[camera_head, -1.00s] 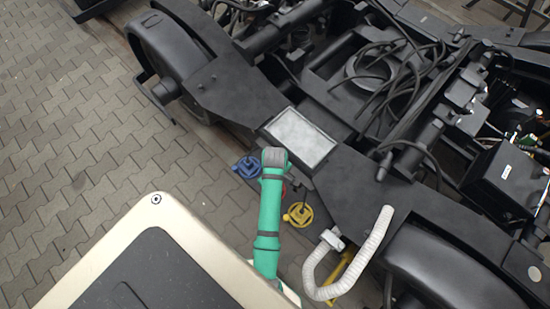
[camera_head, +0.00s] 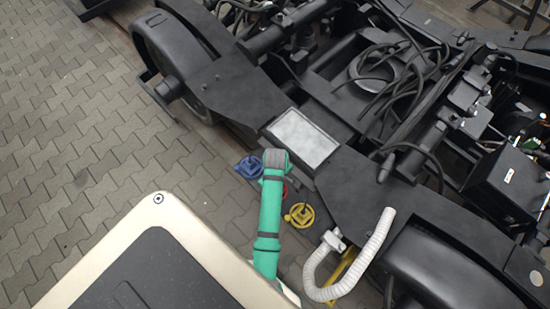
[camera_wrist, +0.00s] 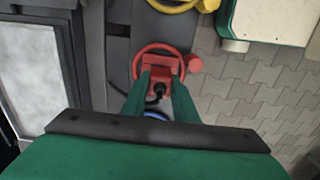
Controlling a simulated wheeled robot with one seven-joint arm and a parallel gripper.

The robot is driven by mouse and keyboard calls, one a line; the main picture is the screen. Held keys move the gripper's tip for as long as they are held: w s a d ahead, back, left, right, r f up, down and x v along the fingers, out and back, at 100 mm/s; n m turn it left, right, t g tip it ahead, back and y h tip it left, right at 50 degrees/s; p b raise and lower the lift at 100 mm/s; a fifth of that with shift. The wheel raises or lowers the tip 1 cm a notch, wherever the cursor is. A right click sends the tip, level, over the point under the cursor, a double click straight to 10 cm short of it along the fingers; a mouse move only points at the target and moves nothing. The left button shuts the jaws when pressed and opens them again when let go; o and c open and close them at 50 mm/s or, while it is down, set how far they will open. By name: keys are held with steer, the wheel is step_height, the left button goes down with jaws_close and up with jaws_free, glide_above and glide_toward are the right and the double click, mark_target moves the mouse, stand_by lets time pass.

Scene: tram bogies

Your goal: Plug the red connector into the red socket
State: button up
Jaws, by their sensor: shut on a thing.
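In the wrist view, the green fingers of my gripper (camera_wrist: 161,80) are shut on the red connector (camera_wrist: 164,66). A black cable end (camera_wrist: 158,91) shows between the fingers. The red socket (camera_wrist: 139,58) shows as a red ring around the connector, with a red knob at its right side. The connector overlaps the socket in this view; I cannot tell how deep it sits in it. In the head view, my green arm hides the gripper and connector, and only a bit of red (camera_head: 285,190) shows beside it.
A blue socket (camera_head: 248,168) lies left of my arm and a yellow socket (camera_head: 299,215) right of it. A white ribbed hose (camera_head: 372,245) curves near the yellow one. The black bogie frame (camera_head: 345,190) fills the right side. Paved ground (camera_head: 75,130) on the left is clear.

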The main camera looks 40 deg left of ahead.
steer(key=shift+f, duration=0.3)
steer(key=o, duration=1.1)
steer(key=shift+w, duration=0.1)
steer(key=shift+c, duration=0.2)
step_height(320, 180, up, 9)
steer(key=shift+r, duration=0.9)
steer(key=shift+w, duration=0.1)
steer(key=shift+f, duration=0.1)
